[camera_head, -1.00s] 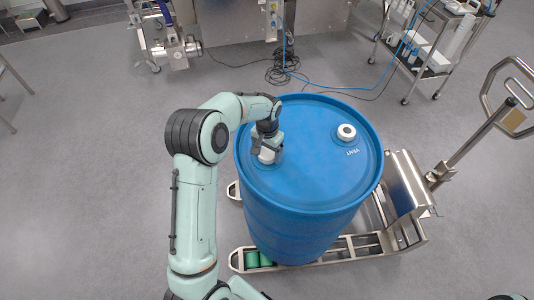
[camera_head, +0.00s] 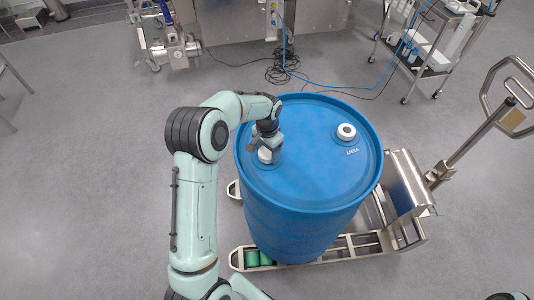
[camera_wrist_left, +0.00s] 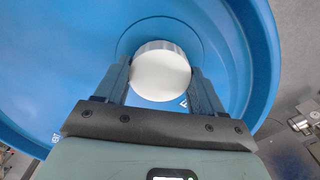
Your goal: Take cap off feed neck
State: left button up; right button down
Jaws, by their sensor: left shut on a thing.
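A blue drum (camera_head: 305,185) stands upright on a steel pallet truck. The white cap (camera_head: 265,156) sits at the left side of the drum's lid, partly hidden by my left gripper (camera_head: 263,147). In the left wrist view, the round white cap (camera_wrist_left: 160,72) lies between the two dark fingers of my left gripper (camera_wrist_left: 160,80), which is shut on it. The neck under the cap is hidden. I cannot tell whether the cap is lifted off it. My right gripper is not in view.
A second white cap (camera_head: 346,131) marked VENT sits on the right of the lid. The pallet truck (camera_head: 405,185) with its handle (camera_head: 510,95) is at the right. Cables (camera_head: 285,70) lie behind the drum, and a steel cart (camera_head: 435,45) stands at the back right.

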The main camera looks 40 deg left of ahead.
pick_arm(q)
jog(key=n, duration=0.3)
jog(key=n, duration=0.3)
jog(key=shift+n, duration=1.2)
jog(key=n, duration=0.2)
jog(key=shift+r+n, duration=0.1)
jog(key=shift+n, duration=1.4)
